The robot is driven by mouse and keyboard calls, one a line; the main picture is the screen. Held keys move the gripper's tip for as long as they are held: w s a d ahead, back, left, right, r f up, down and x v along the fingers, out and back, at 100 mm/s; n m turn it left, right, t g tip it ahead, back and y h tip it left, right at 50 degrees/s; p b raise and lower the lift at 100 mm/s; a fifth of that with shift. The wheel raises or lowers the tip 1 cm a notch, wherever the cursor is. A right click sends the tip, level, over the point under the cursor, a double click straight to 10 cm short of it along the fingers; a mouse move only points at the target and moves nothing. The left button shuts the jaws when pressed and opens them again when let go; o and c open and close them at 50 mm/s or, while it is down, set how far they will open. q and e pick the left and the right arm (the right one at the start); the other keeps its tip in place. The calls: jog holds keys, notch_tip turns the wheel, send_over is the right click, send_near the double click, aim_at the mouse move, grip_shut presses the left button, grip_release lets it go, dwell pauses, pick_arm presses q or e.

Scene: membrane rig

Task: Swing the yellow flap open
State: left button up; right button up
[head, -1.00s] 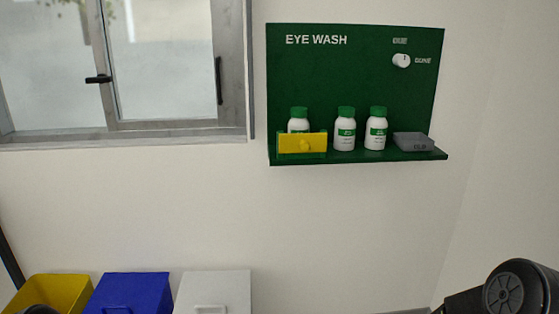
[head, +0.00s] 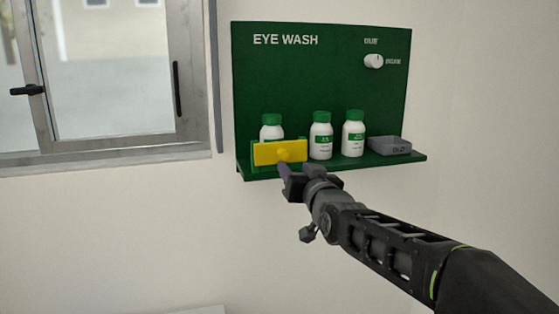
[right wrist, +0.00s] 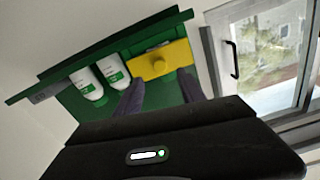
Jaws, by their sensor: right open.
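The yellow flap (head: 268,152) stands upright across the front of a bottle at the left end of the green shelf, with a round yellow knob (head: 283,154) on its face. It also shows in the right wrist view (right wrist: 172,62), with its knob (right wrist: 159,64) facing the camera. My right gripper (head: 290,170) is just in front of and below the flap's right part. In the right wrist view its two fingers (right wrist: 160,95) are apart and empty, pointing toward the flap; I cannot tell if they touch it. My left gripper is not in view.
The green eye wash board (head: 320,80) carries a white dial (head: 373,61). White bottles with green caps (head: 320,135) stand right of the flap, then a grey box (head: 389,145). A window (head: 110,70) is at left. The wall below the shelf is clear.

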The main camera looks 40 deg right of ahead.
aim_at(285, 158)
jog(key=p+x, duration=0.1)
jog(key=x, duration=0.6)
jog(key=shift+w+d+p, duration=0.15)
jog(key=shift+w+p, duration=0.2)
jog(key=shift+c, duration=0.5)
grip_shut()
dwell(0.6)
